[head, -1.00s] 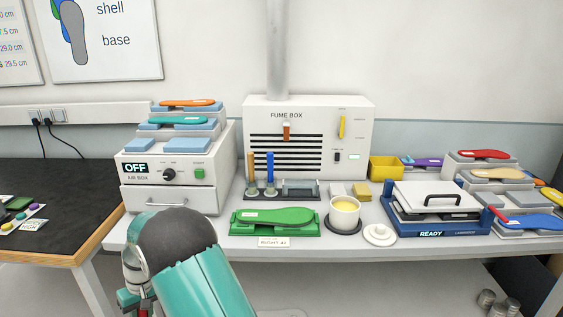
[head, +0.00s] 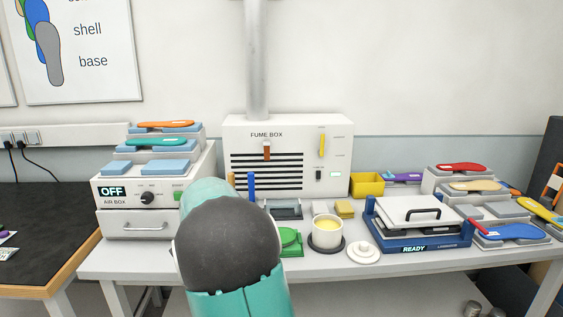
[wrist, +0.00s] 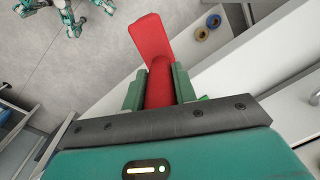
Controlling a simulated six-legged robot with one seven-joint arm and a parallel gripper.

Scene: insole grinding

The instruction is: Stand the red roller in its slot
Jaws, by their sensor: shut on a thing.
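The red roller (wrist: 159,82) is between the two fingers of my gripper (wrist: 157,88) in the wrist view. Its round part lies between the fingers and a flat red end sticks out beyond them. My gripper is shut on it. In the head view my arm hides the gripper and the roller. A brown roller (head: 231,184) and a blue roller (head: 251,186) stand upright in front of the fume box, partly hidden by my arm. The rack's grey tray (head: 286,209) shows to their right. The red roller's slot is hidden or cannot be made out.
The fume box (head: 300,185) stands behind. A green insole form (head: 290,240) is mostly behind my arm. A cream pot (head: 327,242), its lid (head: 363,253) and a blue press (head: 430,235) stand to the right. The air box (head: 135,225) is at left. Tape rolls (wrist: 201,33) show in the wrist view.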

